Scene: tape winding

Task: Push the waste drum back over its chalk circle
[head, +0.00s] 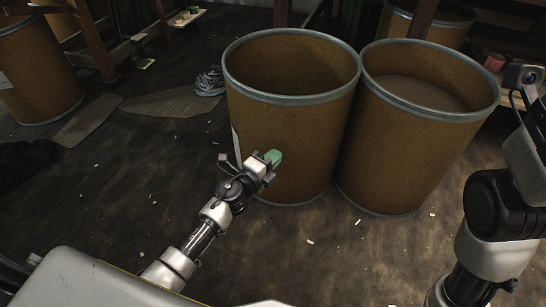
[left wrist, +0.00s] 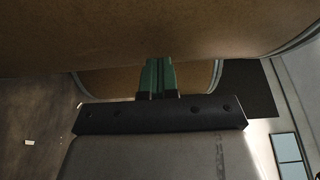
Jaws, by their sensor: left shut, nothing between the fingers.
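Two open brown drums with grey metal rims stand upright side by side in the head view, the left drum (head: 300,130) and the right drum (head: 400,150). I cannot tell which is the waste drum. A pale label shows at the left drum's left edge. My left gripper (head: 273,157) is shut and empty, its green fingertips at the front wall of the left drum. In the left wrist view the shut fingers (left wrist: 159,76) are close to a brown drum wall (left wrist: 150,30); contact is unclear. No chalk circle is visible. My right arm shows at the right, but its fingers do not.
Another brown drum (head: 38,75) stands at the far left, and one (head: 425,22) is behind the pair. Flat brown sheets (head: 170,103) and a striped bundle (head: 209,81) lie on the floor left of the drums. The dark floor in front has only small pale scraps.

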